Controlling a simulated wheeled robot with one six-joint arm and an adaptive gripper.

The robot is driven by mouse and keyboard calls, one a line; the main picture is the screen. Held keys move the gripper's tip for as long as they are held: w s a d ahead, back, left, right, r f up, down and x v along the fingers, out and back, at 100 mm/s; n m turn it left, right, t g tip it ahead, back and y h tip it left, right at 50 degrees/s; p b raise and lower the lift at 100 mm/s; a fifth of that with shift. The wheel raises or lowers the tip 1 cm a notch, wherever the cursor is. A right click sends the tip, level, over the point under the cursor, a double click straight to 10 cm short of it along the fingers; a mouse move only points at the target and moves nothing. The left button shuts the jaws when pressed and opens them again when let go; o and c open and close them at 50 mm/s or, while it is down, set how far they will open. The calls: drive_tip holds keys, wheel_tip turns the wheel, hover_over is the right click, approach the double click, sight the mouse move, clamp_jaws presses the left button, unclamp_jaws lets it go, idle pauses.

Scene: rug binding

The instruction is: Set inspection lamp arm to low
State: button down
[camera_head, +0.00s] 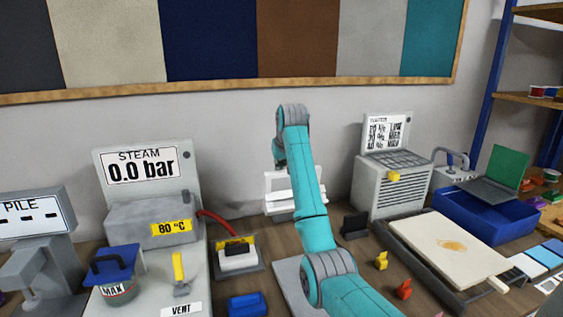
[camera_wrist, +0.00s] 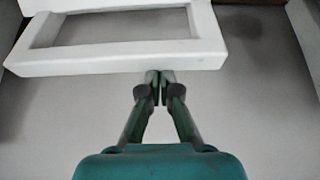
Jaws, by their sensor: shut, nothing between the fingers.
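A white frame-like fixture (camera_head: 281,192) stands against the back wall, partly hidden behind my teal arm. It looks like the inspection lamp, though no label shows it. In the wrist view a white rectangular frame (camera_wrist: 120,62) crosses the top left, probably the same fixture. My gripper (camera_wrist: 159,78) is shut and empty, its fingertips at the frame's lower bar. I cannot tell whether they touch it. In the head view the fingertips are hidden.
A grey vented box with a sign (camera_head: 394,185) stands right of my arm. A steam unit (camera_head: 150,205) with a red hose stands left. A blue bin (camera_head: 480,213) and a pale board (camera_head: 437,247) lie at right. Small yellow and orange pieces lie in front.

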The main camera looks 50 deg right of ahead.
drive_tip(key=x, duration=0.3)
drive_tip(key=shift+w+f, duration=0.1)
drive_tip(key=shift+f, duration=0.25)
drive_tip(key=shift+s+a+f, duration=0.45)
drive_tip(key=shift+s+f, duration=0.35)
drive_tip(key=shift+s+a+f, duration=0.25)
drive_tip(key=shift+s+f, duration=0.15)
drive_tip(key=shift+s, duration=0.05)
